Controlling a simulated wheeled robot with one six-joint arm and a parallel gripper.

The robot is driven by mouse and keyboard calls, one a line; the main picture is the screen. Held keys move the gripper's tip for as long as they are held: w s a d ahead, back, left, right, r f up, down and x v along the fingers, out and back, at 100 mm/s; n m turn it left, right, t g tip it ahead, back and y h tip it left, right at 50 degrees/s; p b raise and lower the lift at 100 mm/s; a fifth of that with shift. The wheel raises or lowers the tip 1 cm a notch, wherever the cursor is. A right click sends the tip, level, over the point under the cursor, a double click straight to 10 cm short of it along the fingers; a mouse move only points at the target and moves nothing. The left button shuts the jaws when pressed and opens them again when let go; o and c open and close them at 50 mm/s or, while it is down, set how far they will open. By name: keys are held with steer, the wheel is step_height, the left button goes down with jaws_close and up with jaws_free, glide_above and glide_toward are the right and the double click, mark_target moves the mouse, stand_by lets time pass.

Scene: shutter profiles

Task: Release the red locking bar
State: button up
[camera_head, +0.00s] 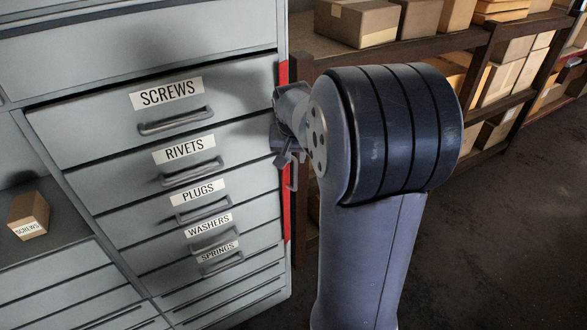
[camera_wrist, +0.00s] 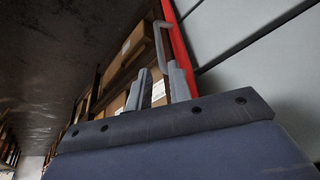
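The red locking bar (camera_head: 287,215) runs upright along the right front edge of the grey drawer cabinet. It also shows in the wrist view (camera_wrist: 179,45), with a grey looped handle (camera_wrist: 158,42) on it. My gripper (camera_head: 287,158) is beside the bar in the head view and hides its middle. In the wrist view, the two fingers of my gripper (camera_wrist: 162,82) stand apart with a gap between them. The handle's near end lines up with this gap, close to the right finger. I cannot tell whether they touch.
The cabinet has shut drawers labelled SCREWS (camera_head: 168,93), RIVETS, PLUGS, WASHERS and SPRINGS. A small box labelled SCREWS (camera_head: 29,215) sits on a ledge at left. Shelving with cardboard boxes (camera_head: 357,22) stands behind my arm. Open floor (camera_head: 480,260) lies at right.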

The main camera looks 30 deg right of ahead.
mark_target(295, 169)
steer(key=x, duration=0.9)
steer(key=shift+f+p, duration=0.15)
steer(key=shift+p, duration=0.2)
steer(key=shift+c, duration=0.4)
jaws_close()
